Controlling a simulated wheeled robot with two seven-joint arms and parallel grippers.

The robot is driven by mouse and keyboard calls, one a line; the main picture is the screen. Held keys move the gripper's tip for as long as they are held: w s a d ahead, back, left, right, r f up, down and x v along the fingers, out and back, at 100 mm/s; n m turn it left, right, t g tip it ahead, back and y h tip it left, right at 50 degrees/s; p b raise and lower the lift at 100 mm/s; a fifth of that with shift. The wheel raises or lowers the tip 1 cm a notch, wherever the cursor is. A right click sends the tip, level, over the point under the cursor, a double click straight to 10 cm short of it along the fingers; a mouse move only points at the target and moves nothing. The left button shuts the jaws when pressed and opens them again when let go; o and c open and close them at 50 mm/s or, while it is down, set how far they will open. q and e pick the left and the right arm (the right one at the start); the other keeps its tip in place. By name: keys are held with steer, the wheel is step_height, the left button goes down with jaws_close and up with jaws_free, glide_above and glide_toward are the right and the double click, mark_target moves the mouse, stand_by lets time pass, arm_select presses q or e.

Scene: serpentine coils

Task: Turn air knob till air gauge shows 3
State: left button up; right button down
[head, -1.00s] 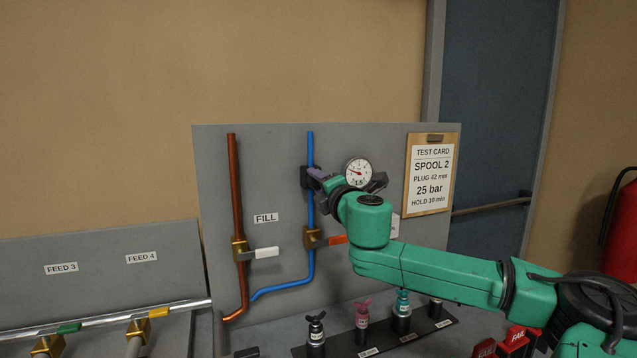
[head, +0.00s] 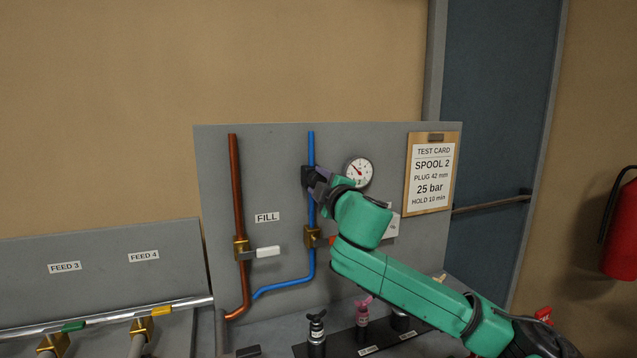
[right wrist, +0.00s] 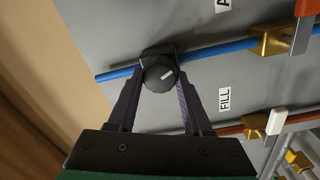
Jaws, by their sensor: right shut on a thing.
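The air knob (right wrist: 158,76) is a dark round knob with a white mark, on a dark block on the blue pipe. My right gripper (right wrist: 160,82) has one finger on each side of the knob and is shut on it. In the head view this gripper (head: 317,180) reaches the block from the right and mostly hides the knob. The air gauge (head: 358,172) is a white round dial just right of the gripper. Its needle points up and to the left; its numbers are too small to read surely. My left gripper is not in view.
A copper pipe (head: 235,200) with a white-handled valve (head: 267,252) is left of the blue pipe (head: 311,150). A test card (head: 431,172) hangs at right. Several plugs, one pink (head: 363,312), stand below my right arm. A red extinguisher (head: 620,230) is at far right.

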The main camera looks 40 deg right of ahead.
steer(key=m, duration=0.8)
steer(key=m+p, duration=0.1)
steer(key=m, duration=0.7)
steer(key=shift+d+m+g+p, duration=0.2)
steer(key=shift+m+g+p, duration=0.1)
steer(key=shift+m, duration=0.1)
steer(key=shift+c, duration=1.6)
jaws_free()
steer(key=shift+r, duration=0.1)
